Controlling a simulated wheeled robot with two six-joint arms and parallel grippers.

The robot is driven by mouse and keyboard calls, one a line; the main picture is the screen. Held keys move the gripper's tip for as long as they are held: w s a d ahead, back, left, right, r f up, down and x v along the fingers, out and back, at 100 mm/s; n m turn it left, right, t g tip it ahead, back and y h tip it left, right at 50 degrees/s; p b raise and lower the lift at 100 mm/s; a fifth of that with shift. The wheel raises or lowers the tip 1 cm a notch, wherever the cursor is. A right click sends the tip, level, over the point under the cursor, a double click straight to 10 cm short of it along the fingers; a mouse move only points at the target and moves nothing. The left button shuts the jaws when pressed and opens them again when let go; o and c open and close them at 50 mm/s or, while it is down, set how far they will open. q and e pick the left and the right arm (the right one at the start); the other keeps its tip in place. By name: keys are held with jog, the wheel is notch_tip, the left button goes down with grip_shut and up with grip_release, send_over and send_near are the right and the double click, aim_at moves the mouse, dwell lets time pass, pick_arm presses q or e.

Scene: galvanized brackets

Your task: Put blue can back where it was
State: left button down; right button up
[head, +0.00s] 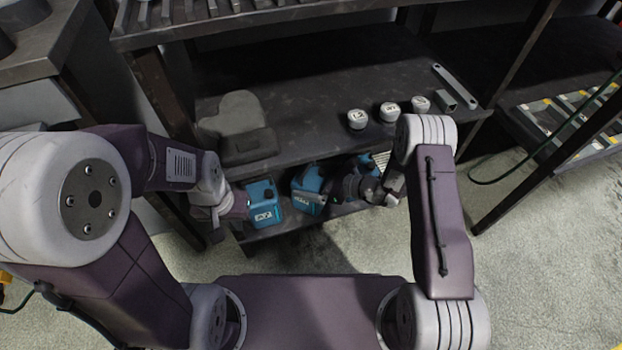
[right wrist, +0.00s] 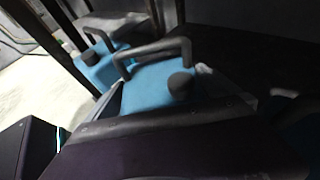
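My right gripper (head: 341,186) is at the right side of the right can. In the right wrist view a blue can (right wrist: 158,86) with a grey handle and dark cap is close in front of the gripper, with another blue can (right wrist: 102,66) beyond. Whether either gripper is closed on a can is unclear.
Above them is a dark shelf board (head: 320,95) with a grey folded-looking piece (head: 238,128), several white-topped round pieces (head: 389,111) and a metal bracket (head: 453,86). Its front edge overhangs the low shelf. Carpeted floor (head: 345,250) lies clear in front.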

jog(key=shift+d+r+p, duration=0.15)
jog(key=shift+r+p, duration=0.15)
jog(key=p+v, duration=0.6)
jog(key=v, duration=0.5)
jog(key=shift+s+d+p, duration=0.25)
jog(key=shift+p, duration=0.1)
jog(key=shift+r, duration=0.1)
